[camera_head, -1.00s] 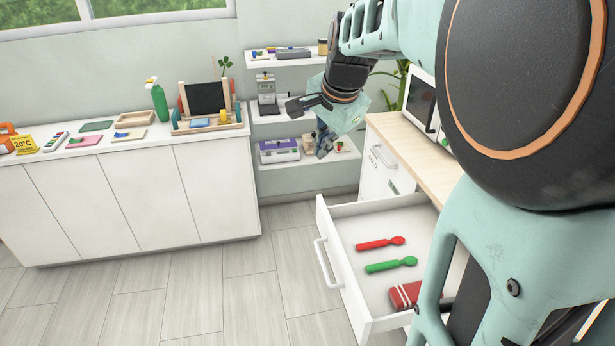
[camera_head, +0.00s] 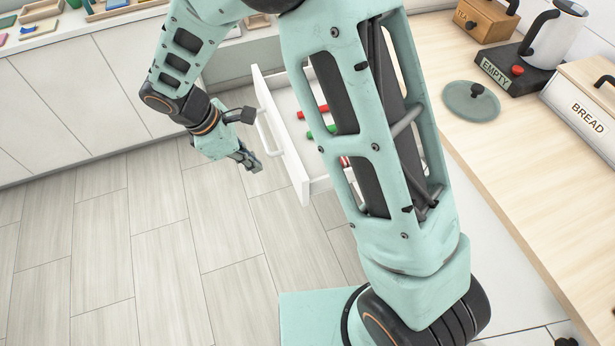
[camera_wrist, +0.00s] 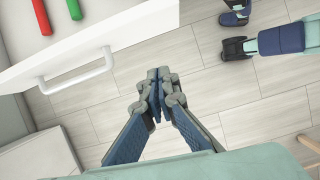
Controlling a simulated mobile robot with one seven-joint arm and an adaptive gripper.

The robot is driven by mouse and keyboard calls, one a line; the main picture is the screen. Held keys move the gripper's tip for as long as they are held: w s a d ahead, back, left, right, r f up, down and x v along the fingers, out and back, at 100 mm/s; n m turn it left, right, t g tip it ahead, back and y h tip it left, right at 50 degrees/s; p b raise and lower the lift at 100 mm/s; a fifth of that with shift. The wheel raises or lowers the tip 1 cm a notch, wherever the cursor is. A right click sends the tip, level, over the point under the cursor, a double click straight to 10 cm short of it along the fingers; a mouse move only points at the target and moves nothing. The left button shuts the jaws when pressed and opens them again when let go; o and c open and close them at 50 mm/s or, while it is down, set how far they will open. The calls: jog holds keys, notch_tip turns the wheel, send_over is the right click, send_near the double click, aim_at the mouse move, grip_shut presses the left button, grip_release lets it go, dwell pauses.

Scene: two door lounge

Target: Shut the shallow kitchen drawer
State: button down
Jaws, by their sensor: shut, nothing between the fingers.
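The shallow drawer (camera_head: 291,161) stands pulled out in the head view, its white front and bar handle (camera_head: 266,131) facing left. My arm hides much of it. A red utensil (camera_head: 313,111) and a green utensil (camera_head: 318,133) lie inside. In the wrist view the drawer (camera_wrist: 117,24) and its handle (camera_wrist: 78,80) are at the upper left. My gripper (camera_head: 252,162) is left of the drawer front, near the handle and apart from it. In the wrist view my gripper (camera_wrist: 157,92) has its fingertips together, empty, over the floor to the right of the handle.
A wooden counter (camera_head: 470,150) runs along the right, holding a bread box (camera_head: 590,105), a round lid (camera_head: 471,101) and a kettle (camera_head: 555,38). White cabinets (camera_head: 95,90) stand at the left. The tiled floor (camera_head: 130,240) left of the drawer is clear.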

jog(key=f+n, duration=0.1)
jog(key=p, duration=0.1)
send_over(296, 187)
jog(key=a, duration=0.2)
notch_tip(296, 187, down, 9)
jog(key=shift+s+a, duration=0.15)
jog(key=shift+s, duration=0.25)
jog(key=w+d+p, duration=0.1)
jog(key=w+d, duration=0.2)
jog(key=d, duration=0.8)
jog(key=w+d+p, duration=0.1)
jog(key=w+d, duration=0.2)
jog(key=d, duration=0.8)
jog(key=w+d, duration=0.3)
jog(key=d, duration=0.9)
jog(key=shift+w+r+p, duration=0.1)
jog(key=shift+w+p, duration=0.15)
jog(key=shift+p, duration=0.15)
jog(key=shift+w+d, duration=0.2)
jog(key=shift+d, duration=0.5)
jog(key=shift+a, duration=0.1)
